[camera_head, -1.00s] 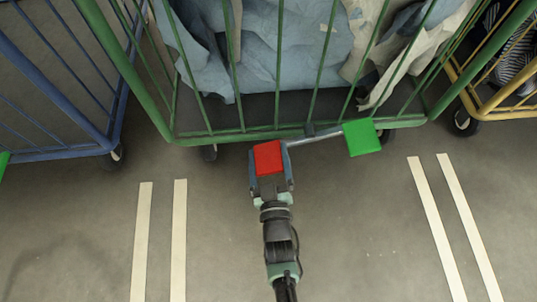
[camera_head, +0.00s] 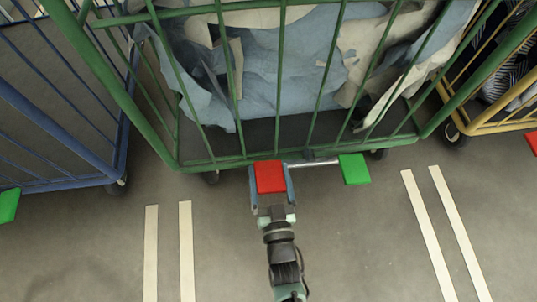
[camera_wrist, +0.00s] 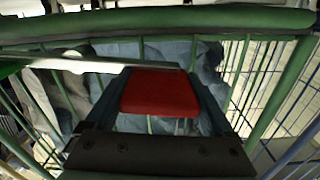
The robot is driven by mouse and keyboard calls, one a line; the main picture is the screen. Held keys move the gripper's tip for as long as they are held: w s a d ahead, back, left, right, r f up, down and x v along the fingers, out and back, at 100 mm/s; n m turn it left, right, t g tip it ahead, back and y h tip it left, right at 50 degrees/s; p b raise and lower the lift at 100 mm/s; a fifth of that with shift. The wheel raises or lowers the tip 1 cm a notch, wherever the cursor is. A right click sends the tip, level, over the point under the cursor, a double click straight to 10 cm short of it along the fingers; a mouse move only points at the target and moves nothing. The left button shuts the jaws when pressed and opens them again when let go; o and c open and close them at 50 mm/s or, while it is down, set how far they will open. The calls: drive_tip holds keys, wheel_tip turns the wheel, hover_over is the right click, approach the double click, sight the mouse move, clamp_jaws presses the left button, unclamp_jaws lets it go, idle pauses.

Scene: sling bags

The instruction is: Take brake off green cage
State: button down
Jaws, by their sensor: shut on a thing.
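The green cage (camera_head: 197,165) stands across the top of the head view and holds pale blue and cream cloth. A grey brake bar (camera_head: 313,163) runs along its lower front edge, with a red pedal (camera_head: 270,177) at the left end and a green pedal (camera_head: 354,169) at the right end. My gripper (camera_head: 271,170) is shut on the red pedal, with one finger on each side. In the wrist view the red pedal (camera_wrist: 160,93) sits between the dark fingers, and the bar (camera_wrist: 85,64) runs off to the left. The bar looks nearly level.
A blue cage (camera_head: 75,183) with a green pedal (camera_head: 8,205) stands at the left. A yellow cage (camera_head: 490,128) with a red pedal (camera_head: 532,143) stands at the right. Cream floor lines (camera_head: 186,250) mark the bare grey floor in front.

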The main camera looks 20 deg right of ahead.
drive_tip(key=shift+d+r+m+p, duration=0.1)
drive_tip(key=shift+r+m+p, duration=0.4)
drive_tip(key=shift+r, duration=0.15)
drive_tip(key=shift+d+r+p, duration=0.3)
drive_tip(key=shift+r+p, duration=0.1)
drive_tip(key=shift+r, duration=0.2)
drive_tip(key=shift+d+r, duration=0.1)
unclamp_jaws()
drive_tip(key=shift+s+f, duration=0.1)
drive_tip(key=shift+f, duration=0.1)
drive_tip(key=p+v, duration=0.4)
drive_tip(key=v, duration=0.9)
drive_tip(key=shift+p, duration=0.4)
